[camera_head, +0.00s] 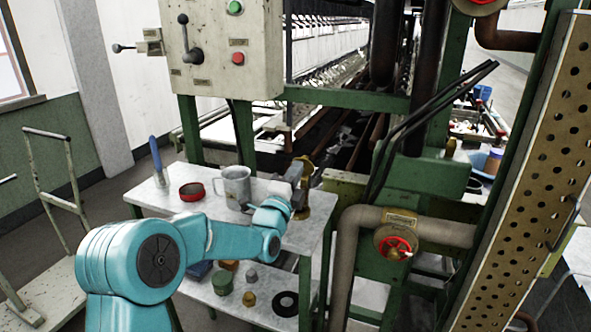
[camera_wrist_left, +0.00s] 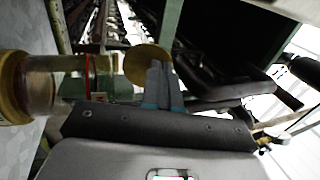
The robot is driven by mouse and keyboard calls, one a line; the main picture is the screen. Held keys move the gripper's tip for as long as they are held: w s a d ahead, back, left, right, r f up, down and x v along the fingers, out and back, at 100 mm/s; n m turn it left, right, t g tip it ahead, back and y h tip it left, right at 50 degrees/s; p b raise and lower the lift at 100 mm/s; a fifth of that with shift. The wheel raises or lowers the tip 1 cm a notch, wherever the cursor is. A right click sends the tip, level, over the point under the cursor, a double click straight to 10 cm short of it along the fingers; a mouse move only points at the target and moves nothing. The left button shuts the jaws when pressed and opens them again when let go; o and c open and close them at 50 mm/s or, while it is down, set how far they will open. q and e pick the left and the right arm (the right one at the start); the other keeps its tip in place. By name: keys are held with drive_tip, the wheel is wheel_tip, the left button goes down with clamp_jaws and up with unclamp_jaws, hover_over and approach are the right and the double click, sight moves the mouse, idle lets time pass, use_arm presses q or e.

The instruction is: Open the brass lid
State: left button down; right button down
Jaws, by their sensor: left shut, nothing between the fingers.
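The brass lid (camera_head: 305,167) stands raised and tilted above its brass-based vessel (camera_head: 301,211), on the right end of the white table. In the left wrist view the lid (camera_wrist_left: 143,62) is a round disc beyond the glass body (camera_wrist_left: 70,84) of the vessel, which lies sideways in that picture. My left gripper (camera_head: 294,174) is beside the lid, at its left in the head view. Its fingers (camera_wrist_left: 160,80) are shut and empty, and they overlap the lid's edge; whether they touch it I cannot tell. My right gripper is not in view.
A grey mug (camera_head: 235,186), a red-rimmed tin (camera_head: 191,191) and a blue-handled tool (camera_head: 157,160) stand on the table (camera_head: 150,196). The lower shelf holds several small pots. A pipe with a red valve wheel (camera_head: 396,244) stands to the right.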

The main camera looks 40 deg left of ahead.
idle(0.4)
use_arm(q)
drive_tip(key=shift+w+r+g+p, duration=0.15)
drive_tip(key=shift+r+g+p, duration=0.05)
drive_tip(key=shift+g+p, duration=0.1)
drive_tip(key=shift+w+a+r+g+h+p, duration=0.1)
drive_tip(key=shift+w+r+g+h+p, duration=0.25)
drive_tip(key=shift+g+p, duration=1.1)
drive_tip(key=shift+w+a+r+g+h+p, duration=0.15)
drive_tip(key=shift+w+g+p, duration=0.3)
drive_tip(key=shift+p, duration=1.85)
drive_tip(key=shift+w+a+r+g+h+p, duration=0.1)
drive_tip(key=shift+w+r+g+p, duration=0.3)
drive_tip(key=shift+g+p, duration=1)
drive_tip(key=shift+f+t+p, duration=0.15)
drive_tip(key=shift+t+p, duration=0.3)
drive_tip(key=shift+t, duration=0.05)
